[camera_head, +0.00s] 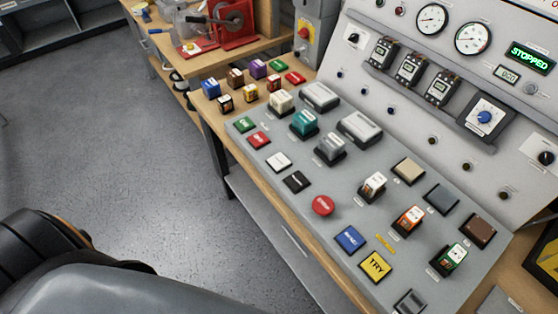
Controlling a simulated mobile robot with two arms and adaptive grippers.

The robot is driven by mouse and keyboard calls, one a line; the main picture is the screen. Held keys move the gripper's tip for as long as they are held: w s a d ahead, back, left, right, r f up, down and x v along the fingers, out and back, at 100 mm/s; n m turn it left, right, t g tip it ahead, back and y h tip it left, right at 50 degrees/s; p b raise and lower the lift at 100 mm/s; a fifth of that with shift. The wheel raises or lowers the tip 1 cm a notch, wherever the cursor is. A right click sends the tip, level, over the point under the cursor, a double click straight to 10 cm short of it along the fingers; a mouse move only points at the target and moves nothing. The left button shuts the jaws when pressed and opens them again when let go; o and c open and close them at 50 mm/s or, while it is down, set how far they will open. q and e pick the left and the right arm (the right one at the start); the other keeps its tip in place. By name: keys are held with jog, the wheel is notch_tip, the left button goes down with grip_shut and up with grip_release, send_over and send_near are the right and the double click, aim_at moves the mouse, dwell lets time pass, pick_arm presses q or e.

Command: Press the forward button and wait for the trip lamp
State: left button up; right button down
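The sloping grey control console (330,180) stands at the right of the head view. Along its near edge run a green button (244,125), a red one (259,139), a white one (278,161) and a black one (297,182). Beyond them are a round red button (322,205), a blue one (350,239) and a yellow one marked TRY (375,266). Their small labels are unreadable, so I cannot tell which is forward. A display (530,57) reads STOPPED in green. I cannot identify the trip lamp. Neither gripper is in view; a dark part of mine shows lower left.
Two gauges (432,18) and a blue rotary knob (485,117) sit on the upright panel. A red machine (225,22) is behind. The grey floor (110,130) at left is clear.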

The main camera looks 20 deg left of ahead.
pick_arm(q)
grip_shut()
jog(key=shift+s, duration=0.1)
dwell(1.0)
